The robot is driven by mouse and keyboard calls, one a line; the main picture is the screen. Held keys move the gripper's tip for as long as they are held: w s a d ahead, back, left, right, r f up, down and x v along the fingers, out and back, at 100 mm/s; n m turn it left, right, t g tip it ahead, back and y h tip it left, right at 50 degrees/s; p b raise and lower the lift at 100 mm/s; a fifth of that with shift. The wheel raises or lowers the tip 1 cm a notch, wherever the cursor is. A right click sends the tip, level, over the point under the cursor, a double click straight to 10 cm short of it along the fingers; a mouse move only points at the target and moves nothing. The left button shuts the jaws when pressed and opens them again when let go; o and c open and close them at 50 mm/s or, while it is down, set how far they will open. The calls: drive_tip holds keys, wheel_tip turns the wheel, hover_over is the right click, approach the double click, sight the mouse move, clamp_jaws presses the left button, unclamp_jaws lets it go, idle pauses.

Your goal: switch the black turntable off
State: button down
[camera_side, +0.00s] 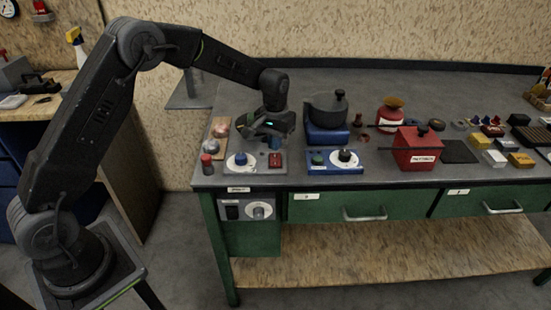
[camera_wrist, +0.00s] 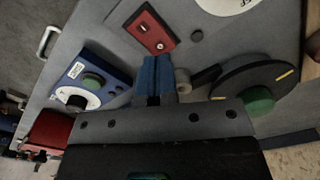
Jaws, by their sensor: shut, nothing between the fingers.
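The black turntable (camera_wrist: 232,90) shows in the wrist view as a dark disc with yellow marks and a green cylinder (camera_wrist: 258,101) on it. In the side view my gripper largely hides it. A red switch plate (camera_side: 276,161) sits at the front of the bench; in the wrist view the red plate (camera_wrist: 150,32) bears two small metal parts, whose positions I cannot tell. My gripper (camera_side: 275,142) points down above the bench just behind the red plate. Its blue fingers (camera_wrist: 156,68) are together and empty, beside the turntable and near the plate; contact cannot be told.
A white dial with a blue knob (camera_side: 240,160) lies left of the red plate. A blue control box (camera_side: 335,167) stands to the right, before a black pot (camera_side: 327,111) on a blue base. A red lidded box (camera_side: 415,150) and several small items stand farther right.

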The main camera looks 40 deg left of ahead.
sight(275, 156)
drive_tip(key=shift+f, duration=1.55)
idle(0.6)
drive_tip(key=shift+r, duration=0.1)
drive_tip(key=shift+r, duration=3.45)
